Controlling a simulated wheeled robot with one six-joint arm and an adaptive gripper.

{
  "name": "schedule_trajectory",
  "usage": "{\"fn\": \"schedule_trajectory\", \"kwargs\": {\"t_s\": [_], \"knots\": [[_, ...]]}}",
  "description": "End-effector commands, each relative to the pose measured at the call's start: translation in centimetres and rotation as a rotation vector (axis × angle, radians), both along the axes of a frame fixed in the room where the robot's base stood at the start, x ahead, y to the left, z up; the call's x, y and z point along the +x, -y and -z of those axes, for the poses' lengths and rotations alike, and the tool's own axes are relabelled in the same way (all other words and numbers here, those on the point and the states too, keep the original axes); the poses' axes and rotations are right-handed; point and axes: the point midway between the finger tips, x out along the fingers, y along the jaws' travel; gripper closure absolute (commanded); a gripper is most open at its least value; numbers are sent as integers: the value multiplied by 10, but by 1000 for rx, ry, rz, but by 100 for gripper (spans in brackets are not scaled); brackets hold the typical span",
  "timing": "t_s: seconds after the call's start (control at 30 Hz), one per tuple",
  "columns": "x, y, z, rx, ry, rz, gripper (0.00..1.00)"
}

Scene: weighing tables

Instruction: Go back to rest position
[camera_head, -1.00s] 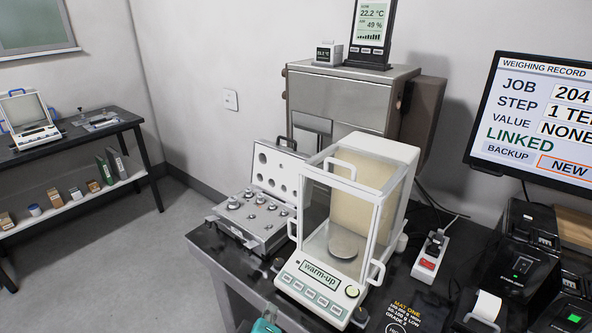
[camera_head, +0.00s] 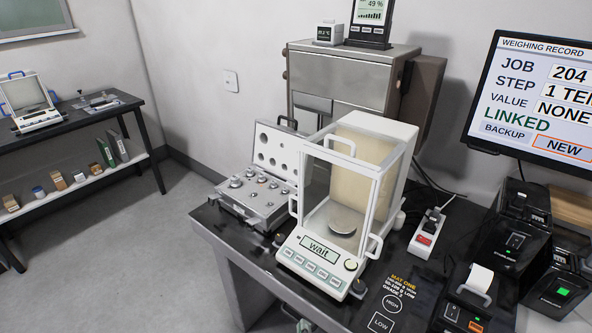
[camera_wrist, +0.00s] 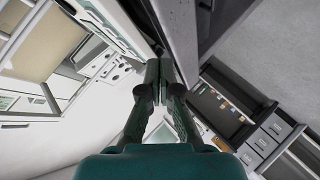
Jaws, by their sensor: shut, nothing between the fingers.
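My gripper (camera_wrist: 158,85) shows in the wrist view with its two dark fingers together and nothing between them. It is beside the edge of the dark weighing table (camera_head: 225,235). The balance (camera_head: 325,262) stands on that table with its glass chamber around a bare round pan (camera_head: 345,220), and its display reads "wait". Part of the balance also shows at the upper left of the wrist view (camera_wrist: 110,30). In the head view only a small piece at the bottom edge may be my gripper; its fingers cannot be made out there.
An open weight case (camera_head: 262,200) stands left of the balance. A power strip (camera_head: 427,235), black printers (camera_head: 515,235) and a monitor (camera_head: 540,100) are at the right. A side table (camera_head: 75,125) stands at the far left. Grey floor (camera_head: 130,240) between the tables is clear.

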Motion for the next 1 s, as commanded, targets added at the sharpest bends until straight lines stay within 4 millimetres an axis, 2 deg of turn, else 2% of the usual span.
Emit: {"fn": "schedule_trajectory", "kwargs": {"t_s": [0.03,0.2,0.5,0.77,1.0], "knots": [[-13,14,13,16,-8,1,100],[-52,48,39,106,-8,-1,100],[-133,96,60,295,1,30,100],[-209,127,52,483,25,97,100],[-275,148,25,659,74,194,100]]}}
